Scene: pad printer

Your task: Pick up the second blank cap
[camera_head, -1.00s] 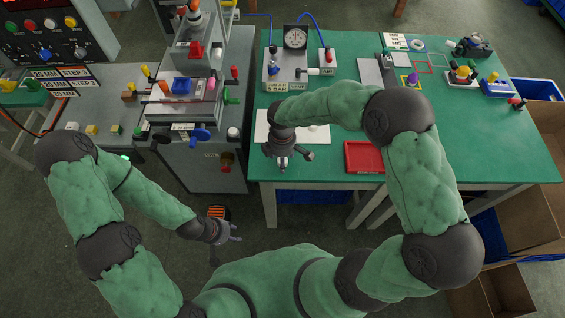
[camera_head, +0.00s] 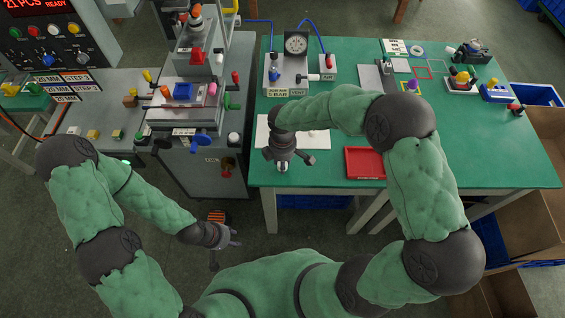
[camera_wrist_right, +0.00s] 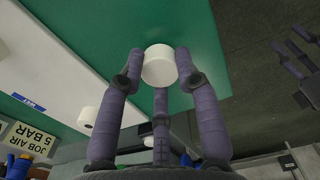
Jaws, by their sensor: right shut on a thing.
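A white round cap (camera_wrist_right: 159,64) sits between the fingertips of my right gripper (camera_wrist_right: 158,72) in the right wrist view. In the head view this gripper (camera_head: 284,166) points down near the front edge of the green table, by the white sheet; it is shut on the cap. How high the cap is above the table is hard to tell. Another white cap (camera_wrist_right: 87,117) rests on the white sheet (camera_wrist_right: 60,72) in the right wrist view. My left gripper (camera_head: 228,240) is low at the left of the table, empty, with its fingers apart.
A red tray (camera_head: 364,161) lies to the right of the right gripper. The pressure gauge unit (camera_head: 288,75) stands behind the sheet. The grey pad printer (camera_head: 188,115) stands left across a gap. The green table (camera_head: 450,155) is clear at front right.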

